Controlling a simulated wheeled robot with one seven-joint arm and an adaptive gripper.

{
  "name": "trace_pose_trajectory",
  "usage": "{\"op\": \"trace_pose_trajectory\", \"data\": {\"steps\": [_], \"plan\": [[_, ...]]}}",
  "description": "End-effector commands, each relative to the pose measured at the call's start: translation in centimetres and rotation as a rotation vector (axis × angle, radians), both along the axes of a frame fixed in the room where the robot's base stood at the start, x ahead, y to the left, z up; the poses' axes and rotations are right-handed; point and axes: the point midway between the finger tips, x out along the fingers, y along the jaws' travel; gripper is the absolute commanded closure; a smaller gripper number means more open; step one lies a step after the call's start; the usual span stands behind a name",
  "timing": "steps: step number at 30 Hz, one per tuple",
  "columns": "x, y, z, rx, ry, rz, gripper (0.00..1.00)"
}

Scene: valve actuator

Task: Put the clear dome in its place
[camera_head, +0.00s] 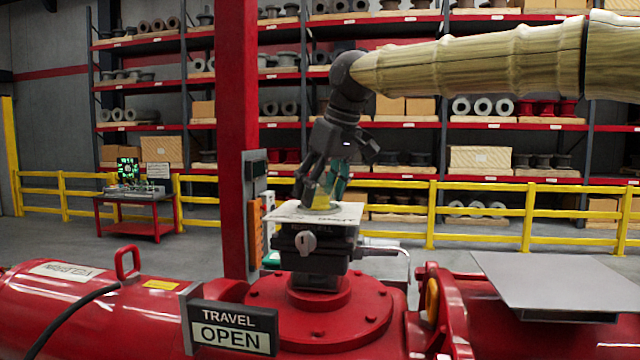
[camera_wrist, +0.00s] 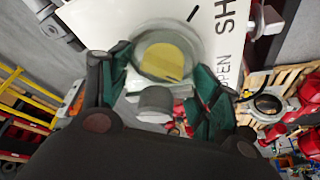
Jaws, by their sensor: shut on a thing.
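The clear dome (camera_wrist: 147,68) is a round see-through cap, seen from above in the wrist view between my fingers. A yellow disc with a dark mark (camera_wrist: 170,62) shows through it. My gripper (camera_wrist: 164,72) has its green-padded fingers on either side of the dome and is shut on it. In the head view my gripper (camera_head: 326,192) points down at the white plate (camera_head: 345,213) on top of the black switch box (camera_head: 312,245). The yellow (camera_head: 321,201) shows between the fingers just above the plate. I cannot tell whether the dome touches the plate.
The box stands on a red actuator body (camera_head: 318,305). A "TRAVEL OPEN" sign (camera_head: 231,328) is in front at left. A bare grey shelf plate (camera_head: 550,283) lies at right. A red post (camera_head: 236,130) rises close behind the box at left, with yellow railings (camera_head: 480,211) further back.

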Motion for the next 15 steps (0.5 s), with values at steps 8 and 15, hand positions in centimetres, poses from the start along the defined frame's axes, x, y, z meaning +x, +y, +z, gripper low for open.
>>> {"op": "trace_pose_trajectory", "data": {"steps": [8, 15], "plan": [[0.01, 0.01, -0.15, 0.0, 0.0, 0.0, 0.65], [0.0, 0.0, -0.25, -0.001, 0.001, 0.0, 0.16]]}}
